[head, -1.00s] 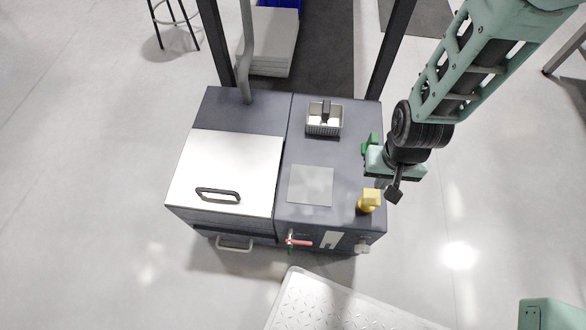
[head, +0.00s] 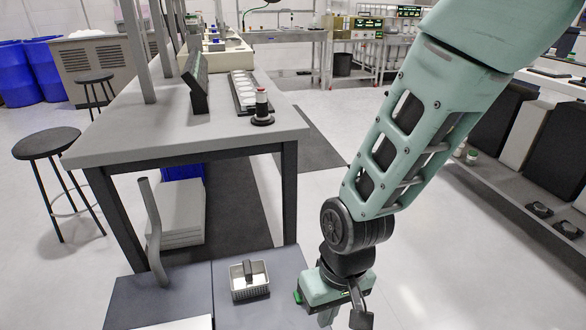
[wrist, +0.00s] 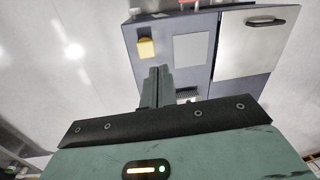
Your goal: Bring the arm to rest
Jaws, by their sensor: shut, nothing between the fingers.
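My arm hangs down at the right of the head view, over the right edge of the dark grey machine cabinet (head: 160,296). My gripper (head: 328,316) is at the bottom of that view, its fingertips mostly cut off or hidden. In the wrist view, my gripper's two fingers (wrist: 158,84) lie together, with nothing held. They point toward the cabinet, which shows beyond them with a yellow knob (wrist: 146,48), a pale square plate (wrist: 190,48) and a silver lid (wrist: 255,50). I see no contact between the fingers and the cabinet.
A wire basket (head: 249,280) sits on the cabinet left of my gripper. Stools (head: 47,145) stand at left, a shelf (head: 530,215) at right. Floor between bench and shelf is clear.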

